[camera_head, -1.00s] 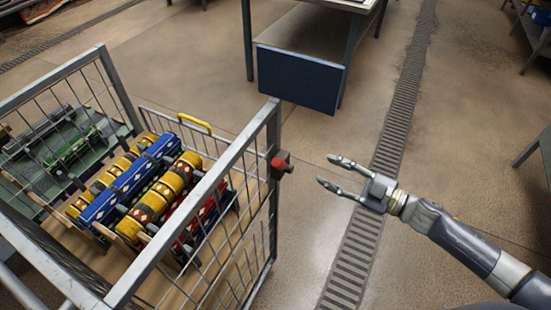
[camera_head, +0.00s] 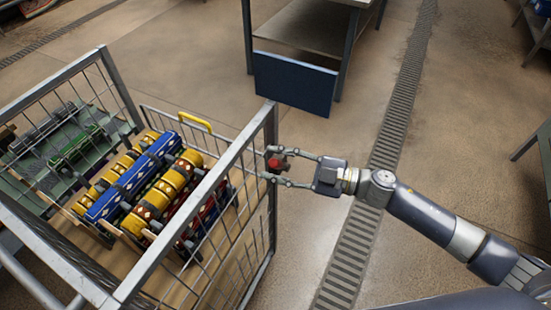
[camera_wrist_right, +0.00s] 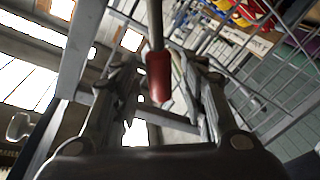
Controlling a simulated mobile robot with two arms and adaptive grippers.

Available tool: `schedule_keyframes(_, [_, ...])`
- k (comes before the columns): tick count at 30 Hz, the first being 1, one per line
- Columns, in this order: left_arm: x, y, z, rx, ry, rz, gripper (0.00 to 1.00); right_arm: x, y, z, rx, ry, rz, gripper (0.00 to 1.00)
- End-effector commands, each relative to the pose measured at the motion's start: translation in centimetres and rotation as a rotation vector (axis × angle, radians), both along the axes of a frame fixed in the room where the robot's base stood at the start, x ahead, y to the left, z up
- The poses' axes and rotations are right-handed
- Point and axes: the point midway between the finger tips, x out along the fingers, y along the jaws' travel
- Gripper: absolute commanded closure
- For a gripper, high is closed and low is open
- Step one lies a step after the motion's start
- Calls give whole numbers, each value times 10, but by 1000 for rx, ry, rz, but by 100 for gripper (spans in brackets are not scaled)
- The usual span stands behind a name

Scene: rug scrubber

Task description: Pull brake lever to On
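The brake lever (camera_head: 276,162) has a red grip and sits on the right corner post of the wire cart (camera_head: 222,172). My right gripper (camera_head: 284,167) reaches it from the right, with one finger on each side of the red grip. In the right wrist view, the red grip (camera_wrist_right: 159,76) hangs from a grey rod between the two open fingers (camera_wrist_right: 160,98), with gaps visible on both sides. The lever's mount is partly hidden by the fingers. My left gripper is not in view.
The cart holds several rolled rugs (camera_head: 165,185) in blue, yellow and red, and has a yellow handle (camera_head: 196,122) at its back. A workbench with a blue panel (camera_head: 295,83) stands behind. A floor drain grate (camera_head: 385,150) runs through open floor on the right.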

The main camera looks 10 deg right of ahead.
Motion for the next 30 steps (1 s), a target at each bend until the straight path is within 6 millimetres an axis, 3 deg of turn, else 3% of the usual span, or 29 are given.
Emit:
schedule_keyframes(11, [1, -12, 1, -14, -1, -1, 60, 2, 6, -1, -2, 1, -1, 61])
schedule_keyframes(16, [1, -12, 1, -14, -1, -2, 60, 2, 6, -1, -2, 1, -1, 99])
schedule_keyframes(30, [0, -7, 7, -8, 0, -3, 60, 7, 2, 4, 31, 50, -2, 100])
